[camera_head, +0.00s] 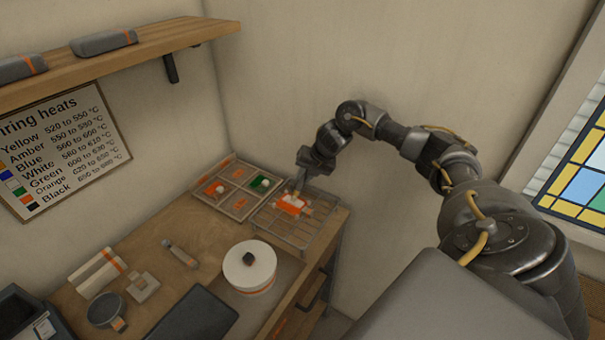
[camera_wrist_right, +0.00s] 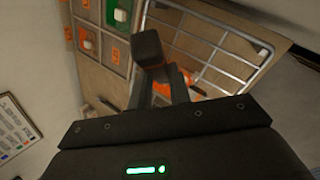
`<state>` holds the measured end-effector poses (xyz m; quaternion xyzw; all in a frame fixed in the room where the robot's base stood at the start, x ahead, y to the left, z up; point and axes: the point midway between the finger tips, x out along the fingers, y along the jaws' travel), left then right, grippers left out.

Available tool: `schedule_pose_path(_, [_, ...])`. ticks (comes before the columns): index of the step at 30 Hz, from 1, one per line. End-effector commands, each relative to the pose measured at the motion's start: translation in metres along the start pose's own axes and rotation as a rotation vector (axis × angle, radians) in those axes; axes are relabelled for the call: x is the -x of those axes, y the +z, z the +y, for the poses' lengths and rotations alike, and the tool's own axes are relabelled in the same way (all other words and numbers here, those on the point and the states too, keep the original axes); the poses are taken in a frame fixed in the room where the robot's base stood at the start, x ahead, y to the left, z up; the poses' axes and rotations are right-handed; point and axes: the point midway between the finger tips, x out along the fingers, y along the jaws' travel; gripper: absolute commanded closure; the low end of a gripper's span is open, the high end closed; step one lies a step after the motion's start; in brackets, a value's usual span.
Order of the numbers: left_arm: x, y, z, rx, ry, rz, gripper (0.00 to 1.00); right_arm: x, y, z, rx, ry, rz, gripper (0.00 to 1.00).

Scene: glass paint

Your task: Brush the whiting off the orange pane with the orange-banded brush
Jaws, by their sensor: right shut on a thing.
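The orange pane (camera_head: 290,206) lies on a wire rack (camera_head: 312,228) at the back right of the bench, with whitish patches on it. My right gripper (camera_head: 299,188) is directly above the pane, pointing down. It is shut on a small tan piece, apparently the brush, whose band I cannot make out. Whether the brush touches the pane is unclear. In the right wrist view, the dark fingers (camera_wrist_right: 160,80) hide most of the pane, and orange (camera_wrist_right: 186,76) shows beside them. My left gripper is not in view.
A divided tray (camera_head: 240,207) left of the rack holds orange and green pieces with white blocks. A round white lidded pot (camera_head: 249,272), a dark slab (camera_head: 195,318) and a grey dish (camera_head: 105,309) stand nearer. A shelf (camera_head: 150,44) hangs above at left.

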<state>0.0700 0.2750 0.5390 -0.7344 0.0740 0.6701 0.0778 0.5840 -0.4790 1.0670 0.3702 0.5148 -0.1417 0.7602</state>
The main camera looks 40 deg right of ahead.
Motion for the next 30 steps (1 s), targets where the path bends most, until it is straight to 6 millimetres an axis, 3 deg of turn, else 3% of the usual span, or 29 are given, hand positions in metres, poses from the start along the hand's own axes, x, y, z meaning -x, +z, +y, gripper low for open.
schedule_pose_path(5, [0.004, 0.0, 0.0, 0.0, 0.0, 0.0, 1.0, 0.007, -0.008, -0.014, 0.001, -0.008, 0.004, 1.0])
schedule_pose_path(14, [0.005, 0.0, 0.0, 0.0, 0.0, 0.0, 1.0, 0.011, -0.012, -0.02, 0.001, -0.004, 0.003, 1.0])
schedule_pose_path(30, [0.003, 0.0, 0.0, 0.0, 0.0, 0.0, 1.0, -0.002, 0.003, 0.005, 0.0, -0.002, 0.002, 1.0])
